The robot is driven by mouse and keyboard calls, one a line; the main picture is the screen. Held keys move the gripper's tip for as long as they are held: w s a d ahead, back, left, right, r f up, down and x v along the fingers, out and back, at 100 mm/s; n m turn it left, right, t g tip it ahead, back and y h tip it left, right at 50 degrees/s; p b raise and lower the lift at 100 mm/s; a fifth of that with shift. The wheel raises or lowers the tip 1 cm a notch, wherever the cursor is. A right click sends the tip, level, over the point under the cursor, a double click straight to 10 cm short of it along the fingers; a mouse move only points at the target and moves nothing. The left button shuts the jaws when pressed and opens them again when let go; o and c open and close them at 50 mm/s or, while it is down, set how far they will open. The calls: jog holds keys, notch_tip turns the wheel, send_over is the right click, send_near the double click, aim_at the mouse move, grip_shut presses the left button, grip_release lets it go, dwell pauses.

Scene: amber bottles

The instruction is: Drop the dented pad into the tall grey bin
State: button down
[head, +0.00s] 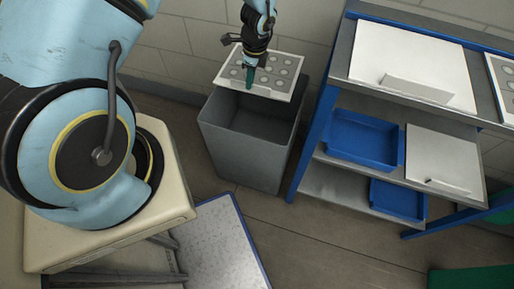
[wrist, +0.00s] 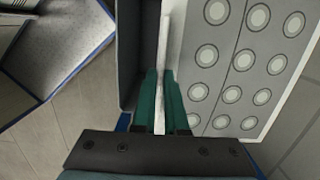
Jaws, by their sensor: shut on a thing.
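The dented pad (head: 272,73) is a flat white plate with a grey face and rows of round dimples, with a thin raised strip along its near edge. My gripper (head: 250,84) is shut on that strip and holds the pad roughly level. In the wrist view the green fingers of my gripper (wrist: 160,88) pinch the white strip, and the pad (wrist: 235,85) spreads to the right. The tall grey bin (head: 242,150) stands upright on the floor, open at the top. The pad overlaps the far part of its opening in the head view. The bin's near interior looks empty; its bottom is partly hidden.
A blue-framed shelf rack (head: 325,115) stands close right of the bin. It carries a plain white plate (head: 405,60), blue trays (head: 362,140) and another pale plate (head: 442,160). A blue-edged speckled surface (head: 215,245) lies in front of the bin. A wall is behind.

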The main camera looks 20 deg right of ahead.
aim_at(252, 91)
jog(key=shift+s+d+f+b, duration=0.1)
jog(key=shift+f+b, duration=1)
jog(key=shift+f, duration=0.45)
jog(key=shift+s+d+f+b, duration=0.1)
jog(key=shift+f+b, duration=0.95)
jog(key=shift+f, duration=0.45)
jog(key=shift+w, duration=0.1)
jog(key=c, duration=0.9)
grip_release()
jog(key=shift+a, duration=0.1)
jog(key=shift+r, duration=0.1)
jog(key=r, duration=0.3)
jog(key=r+b, duration=0.1)
jog(key=r, duration=0.3)
jog(key=s+d+r, duration=0.1)
jog(key=r, duration=0.2)
jog(key=shift+r+b, duration=0.3)
